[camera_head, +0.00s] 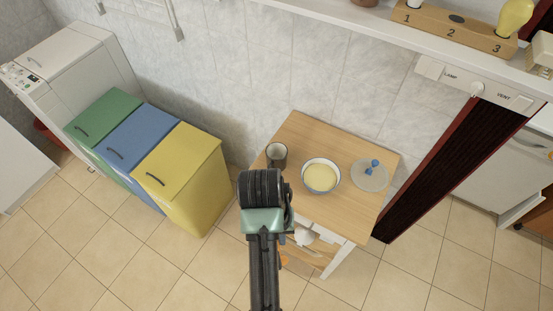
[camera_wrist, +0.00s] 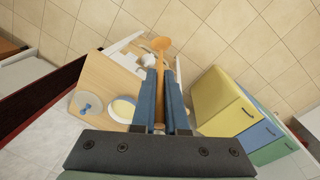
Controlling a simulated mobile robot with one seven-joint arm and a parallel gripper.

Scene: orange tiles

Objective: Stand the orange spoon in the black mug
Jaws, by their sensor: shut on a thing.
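The orange spoon (camera_wrist: 160,60) is held between the two blue fingers of my gripper (camera_wrist: 160,78) in the wrist view, its bowl pointing away past the fingertips. In the head view my arm hides most of the gripper, and only a bit of orange shows beside it. The black mug (camera_head: 277,155) stands upright on the wooden table, near its left edge, just beyond my arm. I cannot make out the mug in the wrist view, where the fingers cover part of the table.
The wooden table (camera_head: 312,135) also holds a bowl with yellow contents (camera_head: 320,177) and a clear plate or lid with a blue knob (camera_head: 370,174). White items (camera_head: 304,237) sit below the tabletop. Yellow (camera_head: 178,170), blue and green bins stand left; a wall is behind.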

